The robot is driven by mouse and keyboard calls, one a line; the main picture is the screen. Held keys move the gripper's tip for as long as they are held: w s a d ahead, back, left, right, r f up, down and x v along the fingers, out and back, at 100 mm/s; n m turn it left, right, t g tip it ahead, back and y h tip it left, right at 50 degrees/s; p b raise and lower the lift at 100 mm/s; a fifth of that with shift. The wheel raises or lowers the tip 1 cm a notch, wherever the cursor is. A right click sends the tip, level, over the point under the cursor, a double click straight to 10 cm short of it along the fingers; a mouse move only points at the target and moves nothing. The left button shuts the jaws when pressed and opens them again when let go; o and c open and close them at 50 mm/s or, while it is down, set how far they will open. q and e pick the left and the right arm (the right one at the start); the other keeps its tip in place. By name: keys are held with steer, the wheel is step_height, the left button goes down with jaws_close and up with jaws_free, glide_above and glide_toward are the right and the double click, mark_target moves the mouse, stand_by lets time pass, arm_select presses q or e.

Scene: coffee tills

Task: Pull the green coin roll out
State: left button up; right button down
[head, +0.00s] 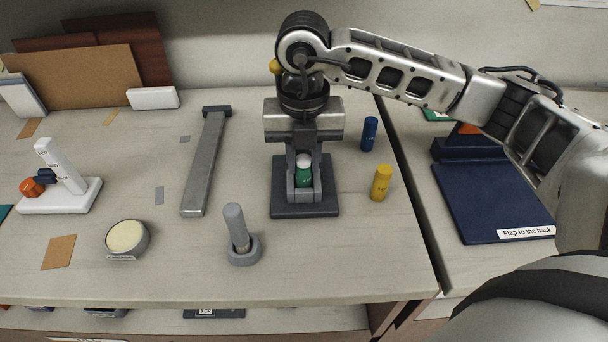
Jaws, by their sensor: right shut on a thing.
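The green coin roll (304,176) with a pale top stands upright at a dark grey base plate (306,211) near the middle of the counter. My right gripper (304,190) reaches down over it from above, with a finger on each side, shut on the roll. The roll's lower end and whatever holds it there are partly hidden by the fingers. I cannot tell whether the roll is still seated or raised. My left gripper is not in the head view.
A long grey bar (205,165) lies to the left. A grey stick in a round holder (242,250) stands in front. A navy flap (492,200) lies beyond the counter gap.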

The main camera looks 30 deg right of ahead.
mark_target(304, 159)
steer(key=shift+r+p, duration=2.1)
steer(key=shift+r, duration=1.15)
